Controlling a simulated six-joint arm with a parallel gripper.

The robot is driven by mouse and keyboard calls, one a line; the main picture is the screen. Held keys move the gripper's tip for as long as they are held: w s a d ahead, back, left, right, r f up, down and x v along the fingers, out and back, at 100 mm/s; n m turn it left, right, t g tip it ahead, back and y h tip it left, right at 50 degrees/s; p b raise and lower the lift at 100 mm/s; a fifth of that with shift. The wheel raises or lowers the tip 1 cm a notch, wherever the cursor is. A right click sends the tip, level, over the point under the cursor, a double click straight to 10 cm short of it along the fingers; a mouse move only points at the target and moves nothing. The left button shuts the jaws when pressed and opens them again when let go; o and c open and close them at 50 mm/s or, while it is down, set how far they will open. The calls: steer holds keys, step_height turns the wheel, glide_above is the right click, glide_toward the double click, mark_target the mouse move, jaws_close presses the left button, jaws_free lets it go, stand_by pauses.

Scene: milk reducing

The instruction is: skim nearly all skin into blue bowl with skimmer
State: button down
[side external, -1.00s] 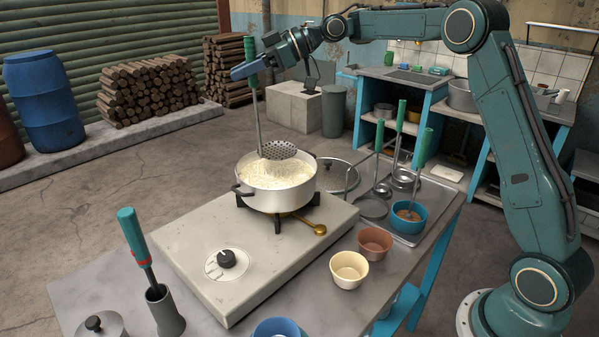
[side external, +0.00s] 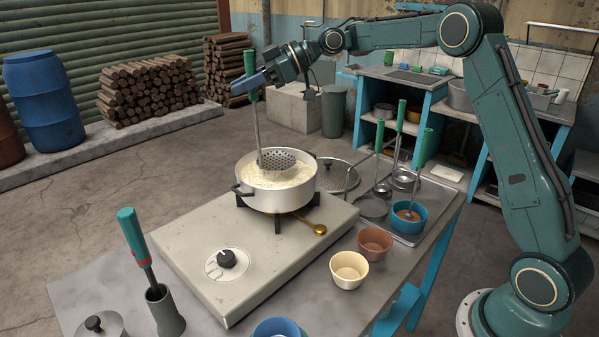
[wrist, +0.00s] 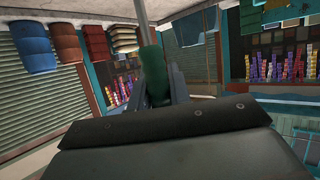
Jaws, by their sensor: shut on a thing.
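My gripper (side external: 250,86) is shut on the green handle (side external: 249,62) of the skimmer, above the stove; the handle also shows between the fingers in the wrist view (wrist: 156,78). The skimmer's perforated head (side external: 279,158) is at the pot's mouth, low over or touching the cream-coloured surface (side external: 288,177); I cannot tell contact. The white pot (side external: 277,198) stands on the burner, filled with pale, lumpy-looking milk or skin. A blue bowl (side external: 278,328) is cut off at the bottom edge, its contents hidden. Another blue bowl (side external: 409,222) holds something brown on the tray.
A cream cup (side external: 349,272) and a brown cup (side external: 375,243) stand right of the stove. Upright green-handled tools (side external: 424,146) rise from the tray area. A lid (side external: 340,175) lies behind the pot. A holder (side external: 165,312) with a green-handled tool stands front left.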

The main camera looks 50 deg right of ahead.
steer(key=shift+f, duration=2.05)
steer(key=shift+a, duration=0.15)
